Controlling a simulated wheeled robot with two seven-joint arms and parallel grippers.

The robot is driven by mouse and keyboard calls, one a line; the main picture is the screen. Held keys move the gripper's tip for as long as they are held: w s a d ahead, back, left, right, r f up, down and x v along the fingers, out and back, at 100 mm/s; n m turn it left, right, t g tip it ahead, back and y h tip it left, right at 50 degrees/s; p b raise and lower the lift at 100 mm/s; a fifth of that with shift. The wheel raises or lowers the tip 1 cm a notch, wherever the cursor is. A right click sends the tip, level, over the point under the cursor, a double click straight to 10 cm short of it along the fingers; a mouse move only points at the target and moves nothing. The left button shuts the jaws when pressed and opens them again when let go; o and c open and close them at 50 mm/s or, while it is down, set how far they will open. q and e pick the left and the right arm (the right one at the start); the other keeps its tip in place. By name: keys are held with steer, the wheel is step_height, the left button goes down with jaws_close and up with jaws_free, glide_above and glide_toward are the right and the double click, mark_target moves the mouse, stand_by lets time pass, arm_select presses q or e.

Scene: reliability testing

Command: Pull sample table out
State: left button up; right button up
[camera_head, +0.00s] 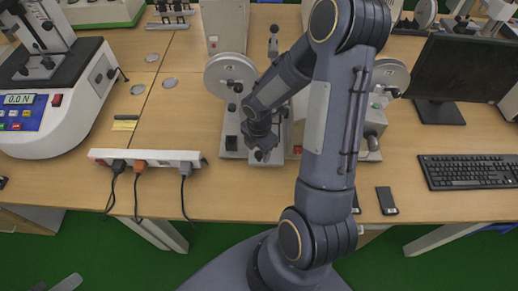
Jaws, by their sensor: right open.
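A bench test machine with two large round wheels (231,76) stands on the wooden table in the middle of the head view. A narrow light-grey slide (266,158) at its front, under my gripper, looks like the sample table. A small dark knob shows near its front end. My right gripper (260,150) points down over this slide, close to the knob. It is open. Whether its fingers touch the knob cannot be told. My right forearm hides much of the machine's middle. My left gripper is not clearly in view.
A white power strip (146,158) with plugged cables lies left of the machine, near the table's front edge. A tester with a display (39,112) is at the far left. A keyboard (470,171) and a monitor (463,72) are at the right. A small dark device (387,200) lies near the front edge.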

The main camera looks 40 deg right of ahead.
steer(key=shift+r, duration=0.1)
step_height(320, 180, up, 8)
steer(key=shift+f, duration=0.15)
stand_by(0.6)
